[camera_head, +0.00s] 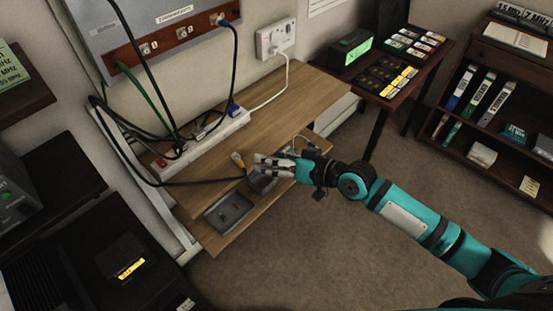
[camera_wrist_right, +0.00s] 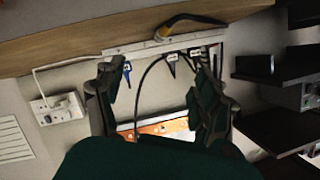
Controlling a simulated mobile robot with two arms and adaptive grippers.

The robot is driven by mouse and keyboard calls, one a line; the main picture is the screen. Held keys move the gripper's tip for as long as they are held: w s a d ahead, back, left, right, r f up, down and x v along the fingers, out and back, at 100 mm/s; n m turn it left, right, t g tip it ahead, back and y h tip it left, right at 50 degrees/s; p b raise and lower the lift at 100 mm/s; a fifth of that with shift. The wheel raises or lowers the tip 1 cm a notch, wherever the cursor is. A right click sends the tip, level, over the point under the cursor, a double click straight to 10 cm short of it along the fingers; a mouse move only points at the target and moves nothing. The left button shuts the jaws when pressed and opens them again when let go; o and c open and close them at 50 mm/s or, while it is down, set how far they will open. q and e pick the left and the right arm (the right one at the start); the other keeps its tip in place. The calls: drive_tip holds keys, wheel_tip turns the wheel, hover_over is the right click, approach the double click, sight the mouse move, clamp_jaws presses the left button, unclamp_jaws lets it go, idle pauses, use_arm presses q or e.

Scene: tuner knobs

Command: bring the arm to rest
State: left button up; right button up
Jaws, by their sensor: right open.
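My right arm (camera_head: 405,218), teal with dark joints, reaches in from the lower right in the head view. My left gripper is in neither view.
A yellow-ended plug (camera_head: 238,160) lies close to the gripper. A wall panel (camera_head: 160,40) trails cables. Carpet (camera_head: 330,255) lies clear below the arm.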

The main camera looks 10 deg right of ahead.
drive_tip(key=shift+s+d+r, duration=0.15)
drive_tip(key=shift+s+d, duration=0.15)
idle(0.4)
drive_tip(key=w+d+f+m+h, duration=0.1)
drive_tip(key=d+f+h, duration=0.1)
drive_tip(key=d+f, duration=0.35)
drive_tip(key=w+d+f+m+h, duration=0.1)
drive_tip(key=d+f+h, duration=0.1)
drive_tip(key=f, duration=0.7)
drive_tip(key=s+d+f+g+h, duration=0.1)
drive_tip(key=s+d+f+h, duration=0.2)
drive_tip(key=f, duration=0.5)
drive_tip(key=s+d+f+g, duration=0.1)
drive_tip(key=s+d+f, duration=0.3)
drive_tip(key=f, duration=0.5)
drive_tip(key=s+d+f+g+h, duration=0.1)
drive_tip(key=s+f+g+h, duration=0.1)
drive_tip(key=s+f, duration=1.2)
drive_tip(key=s+a+f+g, duration=0.1)
drive_tip(key=s+f+g, duration=0.1)
drive_tip(key=s, duration=1)
drive_tip(key=s+f+n+g+h, duration=0.1)
drive_tip(key=s+f, duration=0.3)
drive_tip(key=s, duration=0.9)
drive_tip(key=shift+s+a+g, duration=0.2)
drive_tip(key=shift+a+g, duration=0.15)
drive_tip(key=shift+g, duration=0.55)
